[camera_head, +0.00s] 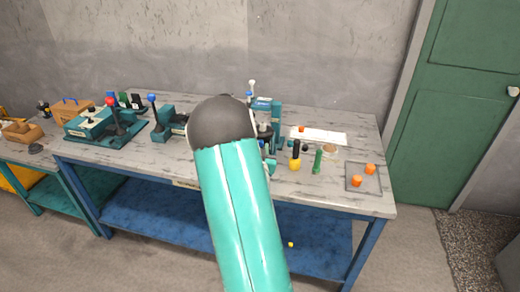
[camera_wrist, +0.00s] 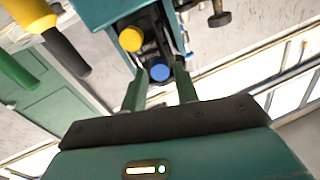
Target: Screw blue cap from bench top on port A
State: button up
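A round blue cap (camera_wrist: 159,72) sits at the dark face of the teal hydraulic unit (camera_wrist: 98,10) in the wrist view, below and right of a yellow cap (camera_wrist: 130,38). My gripper (camera_wrist: 161,70) has its fingers on either side of the blue cap, with narrow gaps visible, so it looks open around it. I cannot tell how far the cap is seated, and no port letter is readable. In the head view my arm hides the gripper and blue cap; part of the teal unit (camera_head: 265,104) shows behind it.
The bench top (camera_head: 345,205) bears a yellow-and-black tool (camera_head: 295,162), a green tool (camera_head: 318,161) and a square tray (camera_head: 355,188) with orange caps (camera_head: 369,169) on the right. Another teal device with levers (camera_head: 90,124) stands left. A small yellow piece (camera_head: 291,244) lies below the bench top.

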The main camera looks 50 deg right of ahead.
dwell(0.3)
jog(key=n, duration=1)
grip_shut()
dwell(0.5)
